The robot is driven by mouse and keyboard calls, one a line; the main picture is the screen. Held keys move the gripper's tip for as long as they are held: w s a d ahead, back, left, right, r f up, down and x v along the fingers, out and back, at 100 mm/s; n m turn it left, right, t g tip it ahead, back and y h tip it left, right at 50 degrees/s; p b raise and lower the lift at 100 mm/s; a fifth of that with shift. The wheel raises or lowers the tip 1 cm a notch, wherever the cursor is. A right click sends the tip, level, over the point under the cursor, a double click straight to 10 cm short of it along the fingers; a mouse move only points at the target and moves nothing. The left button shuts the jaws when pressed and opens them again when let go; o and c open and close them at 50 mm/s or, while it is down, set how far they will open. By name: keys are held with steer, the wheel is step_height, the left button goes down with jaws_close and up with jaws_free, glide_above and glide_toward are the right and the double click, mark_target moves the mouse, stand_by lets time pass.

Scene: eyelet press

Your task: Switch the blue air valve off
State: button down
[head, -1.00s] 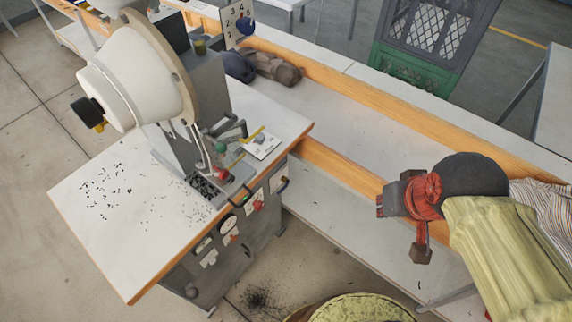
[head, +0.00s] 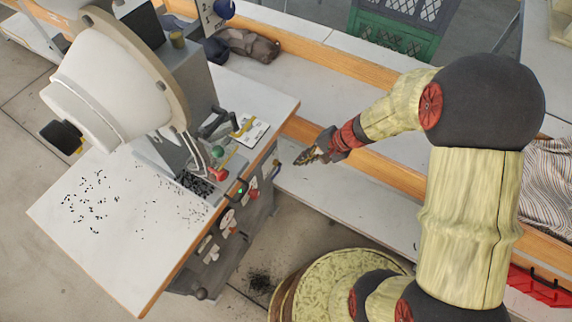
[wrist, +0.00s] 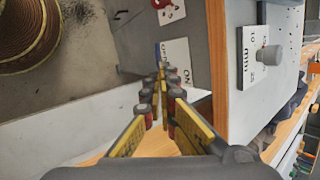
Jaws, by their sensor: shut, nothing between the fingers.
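The blue air valve (head: 277,168) is a small blue lever at the right end of the press cabinet's front panel, just under the table's edge. In the wrist view, a sliver of blue (wrist: 157,49) shows beyond the fingertips, beside a white ON/OFF card (wrist: 178,60); the fingers hide much of this spot, and the lever's exact setting cannot be told. My gripper (head: 300,159) is shut and empty, just right of the valve, pointing at the panel. Its fingertips (wrist: 161,72) meet in front of the card in the wrist view. Contact with the lever cannot be told.
The white press (head: 125,85) stands on the table (head: 130,245), with small dark eyelets scattered on it. Red controls (head: 253,193) sit on the panel left of the valve. A long bench (head: 330,185) runs behind my gripper. Floor is open in front of the cabinet.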

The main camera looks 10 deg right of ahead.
mark_target(275, 176)
steer(key=b+x, duration=0.4)
steer(key=x, duration=0.9)
steer(key=shift+w+a+f, duration=0.1)
steer(key=shift+a+f, duration=0.1)
steer(key=shift+f, duration=0.05)
steer(key=shift+b, duration=0.35)
steer(key=b, duration=0.1)
steer(key=s+f+b, duration=0.1)
steer(key=b, duration=0.1)
steer(key=shift+a+f, duration=0.15)
steer(key=shift+a, duration=0.15)
steer(key=shift+w, duration=0.1)
